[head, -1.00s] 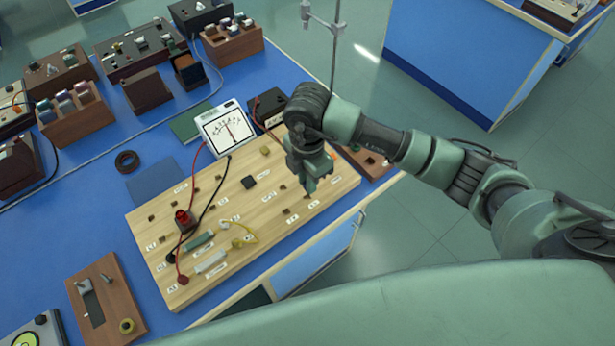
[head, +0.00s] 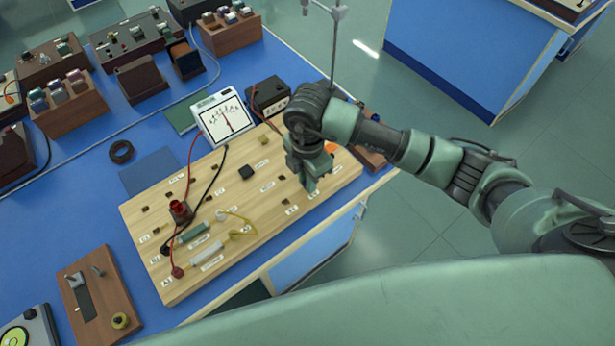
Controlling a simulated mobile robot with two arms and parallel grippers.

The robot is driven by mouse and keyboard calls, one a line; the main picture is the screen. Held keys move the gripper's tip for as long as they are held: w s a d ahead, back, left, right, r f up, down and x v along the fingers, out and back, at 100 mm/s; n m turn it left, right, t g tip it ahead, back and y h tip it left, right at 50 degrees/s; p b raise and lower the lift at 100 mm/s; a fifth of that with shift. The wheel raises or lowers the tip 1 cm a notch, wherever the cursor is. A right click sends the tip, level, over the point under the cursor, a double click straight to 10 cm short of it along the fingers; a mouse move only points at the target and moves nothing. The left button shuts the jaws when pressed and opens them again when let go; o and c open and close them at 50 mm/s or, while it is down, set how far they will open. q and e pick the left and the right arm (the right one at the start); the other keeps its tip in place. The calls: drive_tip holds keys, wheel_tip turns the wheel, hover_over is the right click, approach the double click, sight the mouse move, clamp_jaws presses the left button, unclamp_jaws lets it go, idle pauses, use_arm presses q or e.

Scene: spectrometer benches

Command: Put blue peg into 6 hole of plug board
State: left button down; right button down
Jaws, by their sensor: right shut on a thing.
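The plug board (head: 215,250) is a light wooden board with small dark square holes and white labels, lying on the blue bench. My right gripper (head: 313,188) points down over the board's right part, its fingertips close to the surface. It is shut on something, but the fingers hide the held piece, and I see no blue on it. The blue peg is not visible anywhere. I cannot read which hole is number 6. My left gripper is not in view.
On the board stand a red terminal (head: 180,209), a green block (head: 192,232), a white block (head: 206,253) and a yellow wire (head: 240,233). A meter (head: 225,119) and a dark box (head: 268,96) stand behind. A wooden plate (head: 98,298) lies at lower left.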

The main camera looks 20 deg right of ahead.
drive_tip(key=c, duration=1.3)
unclamp_jaws()
drive_tip(key=shift+o, duration=0.2)
drive_tip(key=shift+r, duration=0.1)
wheel_tip(320, 180, up, 8)
drive_tip(key=shift+f+b, duration=0.15)
drive_tip(key=shift+b, duration=0.5)
drive_tip(key=shift+a, duration=0.1)
